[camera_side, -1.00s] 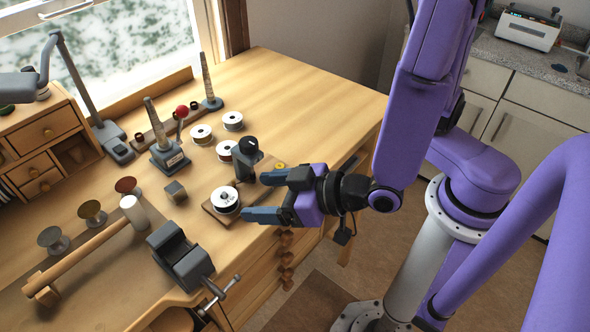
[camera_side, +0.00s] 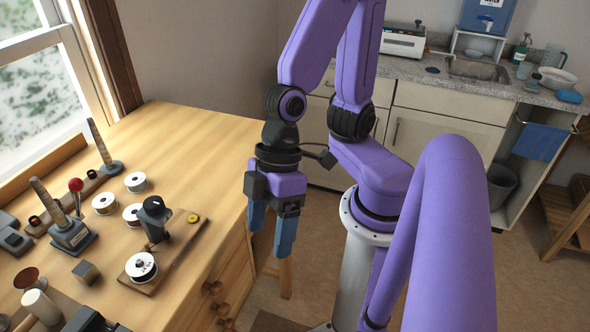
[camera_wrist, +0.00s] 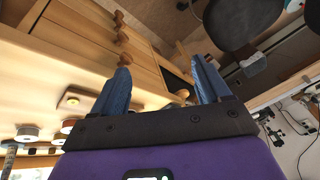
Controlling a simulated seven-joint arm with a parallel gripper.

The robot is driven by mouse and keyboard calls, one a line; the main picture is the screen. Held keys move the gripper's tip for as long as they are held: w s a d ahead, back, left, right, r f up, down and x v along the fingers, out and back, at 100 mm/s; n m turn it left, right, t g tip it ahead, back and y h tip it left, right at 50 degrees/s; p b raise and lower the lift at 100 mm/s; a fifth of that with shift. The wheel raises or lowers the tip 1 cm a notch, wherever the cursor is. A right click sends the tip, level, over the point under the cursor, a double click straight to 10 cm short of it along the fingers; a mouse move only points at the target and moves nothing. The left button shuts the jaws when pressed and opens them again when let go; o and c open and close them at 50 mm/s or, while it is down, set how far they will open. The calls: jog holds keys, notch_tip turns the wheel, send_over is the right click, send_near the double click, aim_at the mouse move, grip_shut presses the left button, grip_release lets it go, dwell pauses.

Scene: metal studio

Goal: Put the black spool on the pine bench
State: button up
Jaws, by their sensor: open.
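The spool with white faces and a dark centre (camera_side: 141,266) lies on a small wooden board (camera_side: 178,262) near the front of the pine bench (camera_side: 195,140). It looks like the black spool, but little of its winding shows. My gripper (camera_side: 269,243) points down beside the bench's right edge, right of the board and apart from it. Its two blue fingers are spread with nothing between them. In the wrist view the open fingers (camera_wrist: 161,65) frame the bench's drawer front (camera_wrist: 95,40).
A black-capped upright device (camera_side: 153,215) stands on the board behind the spool, near a yellow disc (camera_side: 193,218). Several other white-faced spools (camera_side: 105,203) lie further back. The bench's far right surface is clear.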

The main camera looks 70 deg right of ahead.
jog(key=shift+o, duration=0.4)
jog(key=d+r+n+h, duration=0.1)
jog(key=d+h, duration=0.3)
jog(key=d, duration=0.7)
jog(key=shift+d+r, duration=0.35)
jog(key=shift+r, duration=0.5)
notch_tip(320, 180, up, 9)
jog(key=m, duration=3)
send_over(140, 257)
jog(key=s, duration=0.1)
jog(key=f, duration=1.6)
jog(key=shift+a+f, duration=0.25)
jog(key=shift+f, duration=0.05)
jog(key=c, duration=1.2)
